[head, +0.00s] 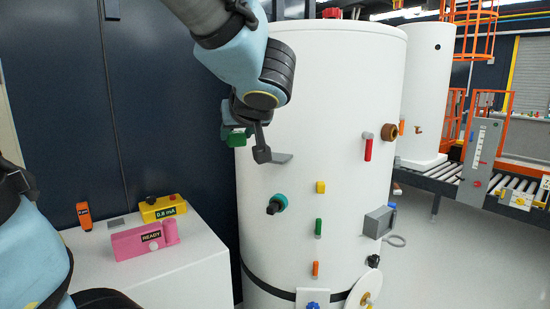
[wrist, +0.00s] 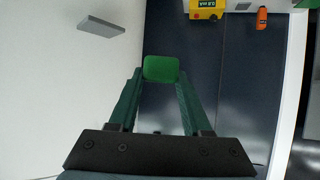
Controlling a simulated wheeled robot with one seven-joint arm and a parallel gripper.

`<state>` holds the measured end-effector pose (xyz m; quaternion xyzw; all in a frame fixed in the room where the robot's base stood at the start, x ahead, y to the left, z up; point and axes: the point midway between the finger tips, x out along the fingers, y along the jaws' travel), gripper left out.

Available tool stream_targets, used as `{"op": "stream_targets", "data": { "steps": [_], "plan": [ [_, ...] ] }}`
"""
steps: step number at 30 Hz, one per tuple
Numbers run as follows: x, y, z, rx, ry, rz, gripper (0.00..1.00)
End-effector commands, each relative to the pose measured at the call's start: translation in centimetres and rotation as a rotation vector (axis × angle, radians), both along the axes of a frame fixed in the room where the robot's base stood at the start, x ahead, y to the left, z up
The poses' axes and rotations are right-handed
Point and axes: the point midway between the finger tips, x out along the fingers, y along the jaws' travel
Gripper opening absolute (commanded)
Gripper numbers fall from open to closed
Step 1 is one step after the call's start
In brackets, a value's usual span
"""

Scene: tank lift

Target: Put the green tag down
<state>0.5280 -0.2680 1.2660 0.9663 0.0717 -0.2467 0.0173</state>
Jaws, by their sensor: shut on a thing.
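The green tag (wrist: 161,68) is held between the tips of my gripper (wrist: 160,75) in the wrist view. In the head view the tag (head: 236,139) shows as a small green block at the left edge of the white tank, partly hidden by my gripper (head: 246,144). The gripper is shut on the tag and holds it in the air, higher than the white cabinet top. A small grey ledge (head: 282,158) sticks out of the tank just right of the gripper; the wrist view also shows this ledge (wrist: 102,27), apart from the tag.
The white cabinet (head: 190,270) at lower left bears a pink READY device (head: 140,243), a yellow meter (head: 162,208), an orange tool (head: 84,216) and a grey plate (head: 116,224). The tank (head: 340,110) carries several coloured fittings. Bare cabinet top lies right of the pink device.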

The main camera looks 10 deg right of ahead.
Motion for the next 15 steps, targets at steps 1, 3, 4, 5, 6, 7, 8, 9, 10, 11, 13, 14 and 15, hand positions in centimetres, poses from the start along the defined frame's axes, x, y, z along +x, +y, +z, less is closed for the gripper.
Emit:
{"op": "stream_targets", "data": {
  "steps": [1, 3, 4, 5, 6, 7, 8, 9, 10, 11, 13, 14, 15],
  "plan": [
    [0.3, -0.2, -0.9, -0.005, -0.004, 0.003, 0.00],
    [0.7, -0.4, -0.8, -0.005, -0.003, 0.002, 0.00],
    [0.8, -0.6, -0.9, -0.004, -0.002, 0.000, 0.00],
    [1.0, -0.7, -0.8, -0.005, -0.003, -0.002, 0.00],
    [1.1, -0.9, -0.8, -0.006, -0.002, -0.002, 0.00],
    [1.7, -1.3, -0.8, -0.005, -0.001, -0.002, 0.00],
    [2.4, -1.7, -0.8, -0.003, 0.001, -0.002, 0.00],
    [3.1, -2.3, -0.8, -0.004, 0.000, 0.000, 0.00],
    [3.7, -2.7, -0.9, -0.003, 0.001, -0.002, 0.00],
    [4.2, -3.1, -0.2, -0.001, 0.004, -0.003, 0.00],
    [5.6, -4.1, 0.0, 0.000, 0.005, -0.004, 0.00],
    [6.1, -4.5, 0.0, 0.000, 0.005, -0.004, 0.00],
    [6.9, -5.1, 0.0, 0.000, 0.005, -0.004, 0.00]
  ]
}}
